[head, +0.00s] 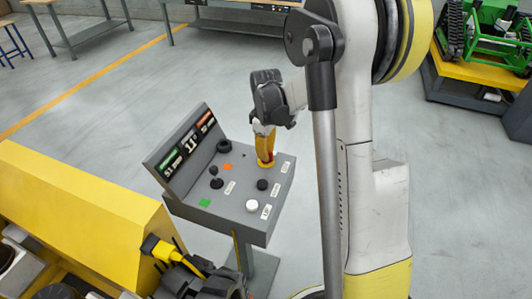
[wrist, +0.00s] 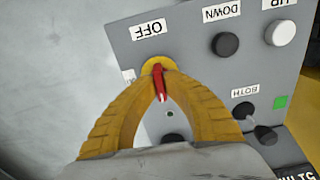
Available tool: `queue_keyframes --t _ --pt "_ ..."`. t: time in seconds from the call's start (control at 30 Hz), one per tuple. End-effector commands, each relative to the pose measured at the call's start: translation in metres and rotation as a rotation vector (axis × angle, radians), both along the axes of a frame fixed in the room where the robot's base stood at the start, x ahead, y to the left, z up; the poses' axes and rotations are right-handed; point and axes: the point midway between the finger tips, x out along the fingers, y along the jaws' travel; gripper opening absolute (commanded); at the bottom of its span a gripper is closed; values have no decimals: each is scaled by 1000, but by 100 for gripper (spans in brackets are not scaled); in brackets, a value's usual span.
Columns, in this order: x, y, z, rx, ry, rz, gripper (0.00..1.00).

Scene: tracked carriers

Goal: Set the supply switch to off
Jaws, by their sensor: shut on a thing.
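The supply switch is a red handle (wrist: 158,85) on a round yellow base (wrist: 150,68) on the grey control panel (head: 228,205). In the wrist view an upside-down OFF label (wrist: 148,29) lies just above the base. Another label is partly hidden at the base's left. My gripper (wrist: 160,70) has its yellow fingers closed in on the red handle from both sides. In the head view my gripper (head: 266,155) reaches down to the yellow base (head: 266,165) at the panel's right side, and its fingers hide the handle.
The panel also carries a black button (head: 262,184), a white button (head: 252,205), a joystick (head: 215,178) and a black knob (head: 224,143). A sloped display (head: 184,147) stands along its left edge. A yellow machine (head: 85,205) stands at the left. Clear floor lies behind.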

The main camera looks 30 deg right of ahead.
Motion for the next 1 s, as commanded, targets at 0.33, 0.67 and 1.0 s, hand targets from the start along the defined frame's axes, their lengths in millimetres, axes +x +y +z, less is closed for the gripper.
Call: queue_keyframes --t 0.33,0.67,1.0 --pt "0 0 0 1 1 49 0" --pt "0 0 0 1 1 49 18" --pt "0 0 0 0 0 48 32"
